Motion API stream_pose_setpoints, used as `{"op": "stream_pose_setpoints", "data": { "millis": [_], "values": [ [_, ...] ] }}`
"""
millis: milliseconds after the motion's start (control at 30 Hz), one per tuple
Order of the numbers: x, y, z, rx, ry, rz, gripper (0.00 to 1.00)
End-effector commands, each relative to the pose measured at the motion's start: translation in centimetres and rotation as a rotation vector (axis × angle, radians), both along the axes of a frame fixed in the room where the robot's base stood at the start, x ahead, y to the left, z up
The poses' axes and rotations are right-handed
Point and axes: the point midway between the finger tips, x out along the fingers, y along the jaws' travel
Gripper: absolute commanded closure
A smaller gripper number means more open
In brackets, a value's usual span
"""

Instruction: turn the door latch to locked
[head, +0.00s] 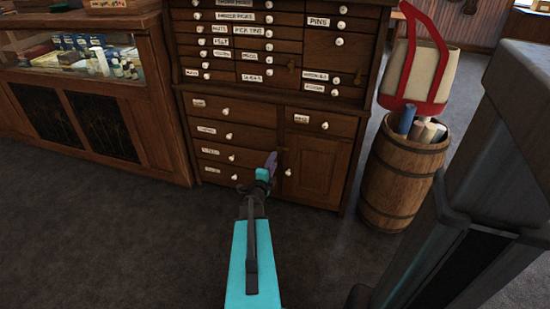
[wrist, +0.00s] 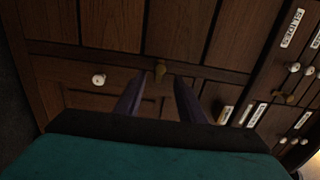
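A small brass latch (wrist: 160,69) sits on the dark wooden frame beside the cabinet door (head: 320,168). In the wrist view it appears just beyond and between my fingertips, and I cannot tell whether they touch it. In the head view my gripper hides that spot. My gripper (head: 271,160) is at the left edge of the door; its two purple fingers also show apart and empty in the wrist view (wrist: 159,80). The door looks closed. Its white knob (head: 288,172) is right of my gripper, and the knob (wrist: 98,79) is left of the fingers in the wrist view.
Labelled drawers (head: 235,137) with white knobs are left of the door, and more drawers (head: 250,40) are above. A wooden barrel (head: 400,180) with rolls in it stands at right. A glass display case (head: 85,80) stands at left. The grey floor (head: 130,240) in front is clear.

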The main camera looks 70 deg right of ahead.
Motion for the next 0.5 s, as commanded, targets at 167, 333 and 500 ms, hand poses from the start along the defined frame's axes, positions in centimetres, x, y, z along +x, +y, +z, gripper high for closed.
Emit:
{"op": "stream_pose_setpoints", "data": {
  "millis": [167, 333, 500],
  "values": [
    [-0.3, 2.5, 0.2, 0.001, 0.000, 0.000, 0.64],
    [-0.4, 4.5, 0.2, 0.000, -0.001, 0.000, 0.64],
    [-0.5, 6.1, 0.1, 0.000, -0.001, -0.001, 0.64]
  ]
}}
